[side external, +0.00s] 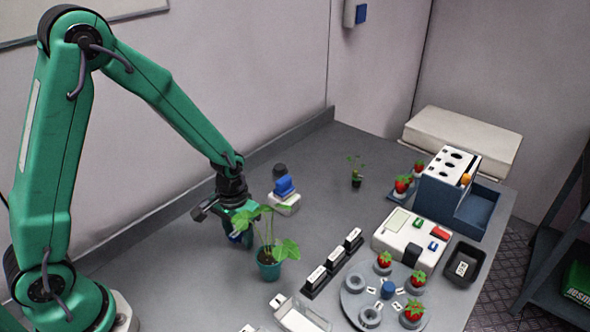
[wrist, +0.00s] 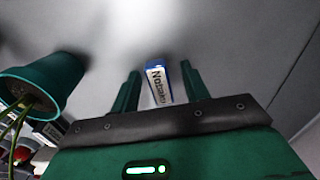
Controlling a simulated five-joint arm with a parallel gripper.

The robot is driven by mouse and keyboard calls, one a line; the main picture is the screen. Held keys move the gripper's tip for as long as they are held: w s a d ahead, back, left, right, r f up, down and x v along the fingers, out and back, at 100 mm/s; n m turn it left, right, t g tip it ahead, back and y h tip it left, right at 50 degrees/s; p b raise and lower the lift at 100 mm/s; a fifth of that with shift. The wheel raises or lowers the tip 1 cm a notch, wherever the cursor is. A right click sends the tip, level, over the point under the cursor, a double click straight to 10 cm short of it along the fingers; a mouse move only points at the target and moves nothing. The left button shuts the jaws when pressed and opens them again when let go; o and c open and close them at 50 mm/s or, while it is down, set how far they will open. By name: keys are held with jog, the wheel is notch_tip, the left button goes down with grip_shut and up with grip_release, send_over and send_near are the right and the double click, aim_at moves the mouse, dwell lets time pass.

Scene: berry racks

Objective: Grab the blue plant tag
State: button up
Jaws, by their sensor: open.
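The blue plant tag (wrist: 158,82) shows in the wrist view as a narrow blue-edged piece with a white lettered face. It lies between the two green fingers of my gripper (wrist: 160,72). The fingers are spread, with a visible gap on each side of the tag. In the side view my gripper (side external: 238,232) is low over the grey table, behind and left of the potted plant. A small patch of blue shows by the fingers there, but the leaves and gripper hide most of it.
A teal plant pot (side external: 269,265) stands close to my gripper; it also shows in the wrist view (wrist: 42,82). A white device with a blue top (side external: 285,193) stands behind. A black labelled rack (side external: 333,268) and round berry rack (side external: 350,300) are to the right.

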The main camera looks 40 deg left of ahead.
aim_at(239, 233)
grip_shut()
jog(key=shift+r, duration=0.15)
dwell(0.4)
jog(key=shift+r, duration=0.7)
jog(key=r, duration=0.3)
jog(key=shift+s+d, duration=0.15)
jog(key=shift+d, duration=0.15)
jog(key=s+d+r, duration=0.6)
jog(key=d, duration=0.3)
jog(key=shift+s+r, duration=0.2)
